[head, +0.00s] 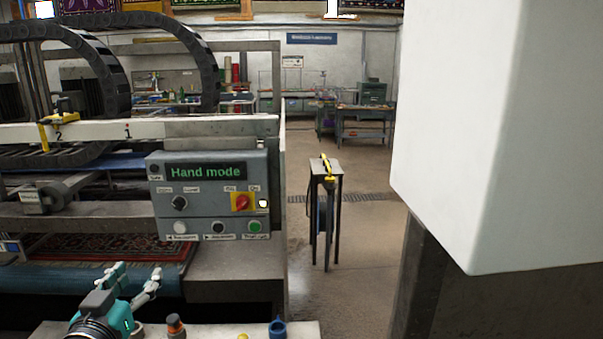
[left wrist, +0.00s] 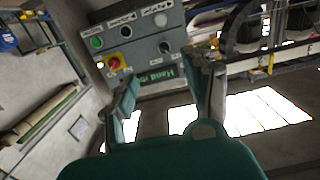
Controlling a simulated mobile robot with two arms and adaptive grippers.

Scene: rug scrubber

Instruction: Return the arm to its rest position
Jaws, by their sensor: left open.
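My left gripper (head: 138,277) is at the lower left of the head view, its fingers pointing up, spread apart and empty. It is below and in front of the grey control panel (head: 240,173), apart from it. In the left wrist view the two fingers of my left gripper (left wrist: 163,80) frame a gap with nothing held between them. The control panel (left wrist: 152,22) shows beyond them, turned upside down. Its display reads "Hand mode" and it has a red knob on a yellow plate (head: 243,202). My right gripper is not in view.
The rug machine with its patterned red rug (head: 85,247) fills the left. A light surface (head: 300,330) with small items lies at the bottom. A small stand (head: 325,175) with a yellow-handled tool is in the aisle. A large white block (head: 490,130) hides the right.

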